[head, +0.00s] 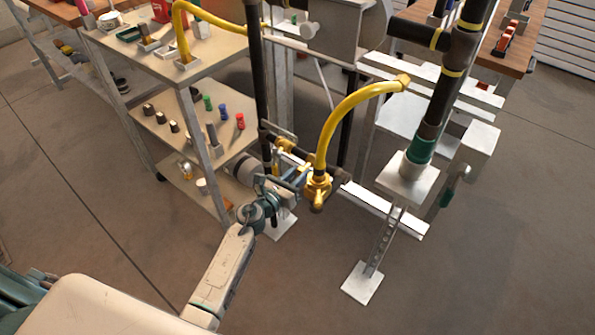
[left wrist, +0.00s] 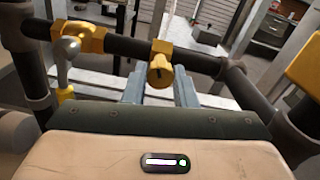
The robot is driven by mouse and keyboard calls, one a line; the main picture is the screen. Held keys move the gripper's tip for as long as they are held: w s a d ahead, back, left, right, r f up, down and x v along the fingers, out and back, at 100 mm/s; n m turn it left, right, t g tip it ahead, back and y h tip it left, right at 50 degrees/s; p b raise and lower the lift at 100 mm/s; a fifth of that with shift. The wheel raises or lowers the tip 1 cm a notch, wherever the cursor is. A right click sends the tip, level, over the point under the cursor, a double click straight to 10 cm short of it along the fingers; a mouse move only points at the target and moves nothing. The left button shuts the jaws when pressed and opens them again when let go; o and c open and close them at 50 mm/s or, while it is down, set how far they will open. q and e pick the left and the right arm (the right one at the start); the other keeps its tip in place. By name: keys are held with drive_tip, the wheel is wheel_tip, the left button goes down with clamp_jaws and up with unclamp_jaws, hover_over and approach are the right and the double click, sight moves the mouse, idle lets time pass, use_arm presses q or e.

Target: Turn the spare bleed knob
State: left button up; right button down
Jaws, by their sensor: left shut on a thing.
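A yellow bleed knob (left wrist: 161,68) sits on a dark horizontal pipe (left wrist: 205,62) in the left wrist view. My left gripper (left wrist: 160,88) has its two grey fingers on either side of this knob and is shut on it. In the head view my left gripper (head: 299,180) reaches from the lower left to the low pipework, beside a yellow fitting (head: 318,186) with a curved yellow hose. The wrist and fingers partly hide the knob there, so its turn angle is hard to tell. My right gripper is in neither view.
A silver-handled valve (left wrist: 68,55) with yellow fittings is left of the knob on the same pipe. A thick dark pipe with a green collar (head: 420,150) stands to the right on a metal stand. A shelf cart (head: 215,62) with small parts stands at left. The floor in front is clear.

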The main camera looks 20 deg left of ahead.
use_arm(q)
drive_tip(key=n+p, duration=0.2)
drive_tip(key=n, duration=0.1)
drive_tip(key=shift+r+n, duration=0.15)
drive_tip(key=shift+n, duration=0.25)
drive_tip(key=n+p, duration=0.1)
drive_tip(key=n, duration=0.1)
drive_tip(key=shift+n, duration=0.3)
drive_tip(key=n+p, duration=0.2)
drive_tip(key=shift+n, duration=0.4)
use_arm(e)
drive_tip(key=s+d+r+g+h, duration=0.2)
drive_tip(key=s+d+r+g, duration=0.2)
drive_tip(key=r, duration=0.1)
use_arm(q)
drive_tip(key=shift+n+p, duration=0.3)
drive_tip(key=shift+n, duration=0.1)
drive_tip(key=n+p, duration=0.3)
drive_tip(key=n, duration=0.3)
drive_tip(key=shift+n+p, duration=0.5)
drive_tip(key=shift+n, duration=0.1)
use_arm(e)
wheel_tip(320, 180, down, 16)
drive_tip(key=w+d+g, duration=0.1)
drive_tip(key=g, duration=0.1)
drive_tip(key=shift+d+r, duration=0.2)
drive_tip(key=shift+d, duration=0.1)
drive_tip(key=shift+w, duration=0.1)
use_arm(q)
drive_tip(key=o, duration=1)
